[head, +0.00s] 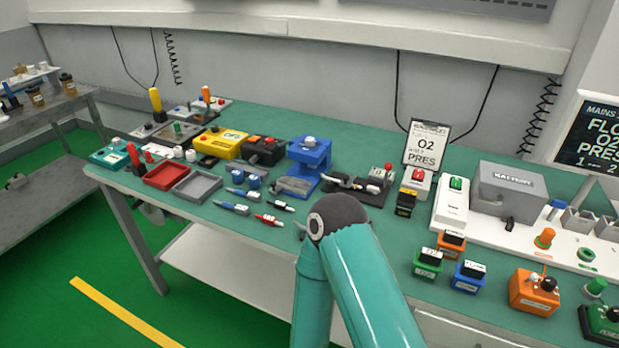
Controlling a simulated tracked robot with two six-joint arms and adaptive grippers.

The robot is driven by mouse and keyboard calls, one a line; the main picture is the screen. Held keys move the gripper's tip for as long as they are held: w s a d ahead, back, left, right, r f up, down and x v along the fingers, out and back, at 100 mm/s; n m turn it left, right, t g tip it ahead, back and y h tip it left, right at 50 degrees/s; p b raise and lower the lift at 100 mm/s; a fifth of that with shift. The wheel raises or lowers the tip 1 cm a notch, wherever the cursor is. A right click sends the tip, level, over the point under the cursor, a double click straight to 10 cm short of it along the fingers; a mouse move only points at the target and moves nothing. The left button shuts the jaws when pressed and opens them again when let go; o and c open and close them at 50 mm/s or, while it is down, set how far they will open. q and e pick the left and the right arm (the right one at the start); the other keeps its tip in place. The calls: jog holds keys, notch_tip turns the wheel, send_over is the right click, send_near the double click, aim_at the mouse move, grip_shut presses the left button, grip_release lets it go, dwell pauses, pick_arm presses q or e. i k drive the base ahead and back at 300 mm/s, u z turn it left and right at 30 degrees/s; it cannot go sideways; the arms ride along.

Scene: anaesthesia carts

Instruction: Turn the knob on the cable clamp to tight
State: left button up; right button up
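A blue clamp-like stand (309,165) with a pale round knob (309,142) on top stands on the green bench top, right of the middle of the back row. I take it for the cable clamp, but no label is readable. The knob's setting is too small to tell. A dark grey piece (293,186) lies at its foot. One of my teal arms rises from the bottom centre, its dark elbow in front of the bench edge. Neither gripper shows, so what they hold is hidden.
Left of the stand are a black box with a red button (264,150), a yellow box (222,142), and red (166,175) and grey (196,185) trays. To the right are a black tool with a red knob (377,185), a sign (426,146) and several small coloured boxes.

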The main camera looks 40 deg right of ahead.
aim_at(330, 184)
jog(key=z, duration=0.15)
jog(key=k, duration=1.1)
jog(key=z, duration=0.4)
jog(key=i, duration=0.9)
